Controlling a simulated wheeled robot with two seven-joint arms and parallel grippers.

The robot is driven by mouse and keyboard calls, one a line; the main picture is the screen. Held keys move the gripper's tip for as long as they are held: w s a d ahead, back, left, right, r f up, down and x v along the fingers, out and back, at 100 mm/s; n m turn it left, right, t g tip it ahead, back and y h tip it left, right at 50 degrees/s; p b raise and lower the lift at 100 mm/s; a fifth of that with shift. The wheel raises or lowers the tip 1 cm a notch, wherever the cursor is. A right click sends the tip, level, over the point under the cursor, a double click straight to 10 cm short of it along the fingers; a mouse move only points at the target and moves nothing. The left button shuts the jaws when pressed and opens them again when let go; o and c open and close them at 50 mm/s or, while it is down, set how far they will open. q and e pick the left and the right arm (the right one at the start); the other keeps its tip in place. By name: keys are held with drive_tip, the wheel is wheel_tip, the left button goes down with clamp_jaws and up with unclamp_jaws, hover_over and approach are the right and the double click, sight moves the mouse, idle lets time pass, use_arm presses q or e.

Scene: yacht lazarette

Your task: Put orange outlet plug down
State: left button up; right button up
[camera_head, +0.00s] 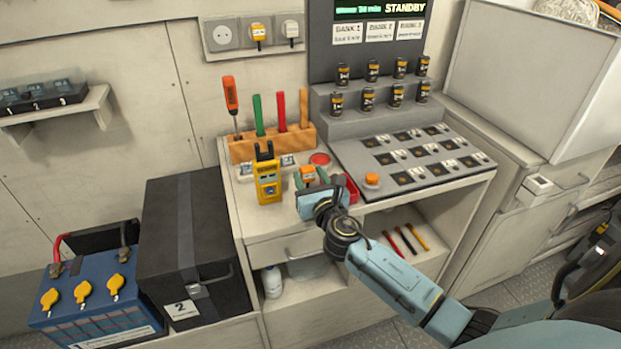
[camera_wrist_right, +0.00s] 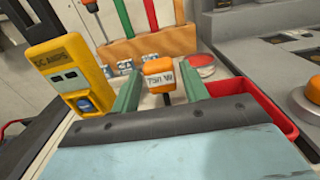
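The orange outlet plug (camera_head: 308,173), with a white label reading like "750 W", is on or just above the desktop (camera_head: 277,219). It also shows in the right wrist view (camera_wrist_right: 158,72). My right gripper (camera_head: 311,180) has its two green fingers spread, one on each side of the plug. In the right wrist view (camera_wrist_right: 163,85) a gap shows between the plug and the right finger. The plug's underside is hidden, so I cannot tell exactly what it rests on. My left gripper is not in view.
A yellow meter (camera_head: 267,178) stands close left of the plug. A red tray (camera_wrist_right: 255,102) is close on the right. Behind are a wooden tool rack (camera_head: 272,142) and a round red-rimmed item (camera_wrist_right: 203,66). The switch panel (camera_head: 410,158) lies to the right.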

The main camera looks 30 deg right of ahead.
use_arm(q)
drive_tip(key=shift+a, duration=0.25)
use_arm(e)
drive_tip(key=shift+o, duration=0.7)
drive_tip(key=shift+s+f, duration=0.1)
drive_tip(key=shift+f, duration=0.2)
drive_tip(key=shift+a, duration=0.1)
drive_tip(key=shift+r, duration=0.1)
drive_tip(key=shift+s+a+r+p, duration=0.1)
drive_tip(key=shift+s+r+p, duration=0.35)
drive_tip(key=shift+p, duration=0.15)
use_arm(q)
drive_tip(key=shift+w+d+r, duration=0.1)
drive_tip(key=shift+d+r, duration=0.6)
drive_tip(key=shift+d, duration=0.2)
use_arm(e)
drive_tip(key=v, duration=1.1)
drive_tip(key=shift+r, duration=0.15)
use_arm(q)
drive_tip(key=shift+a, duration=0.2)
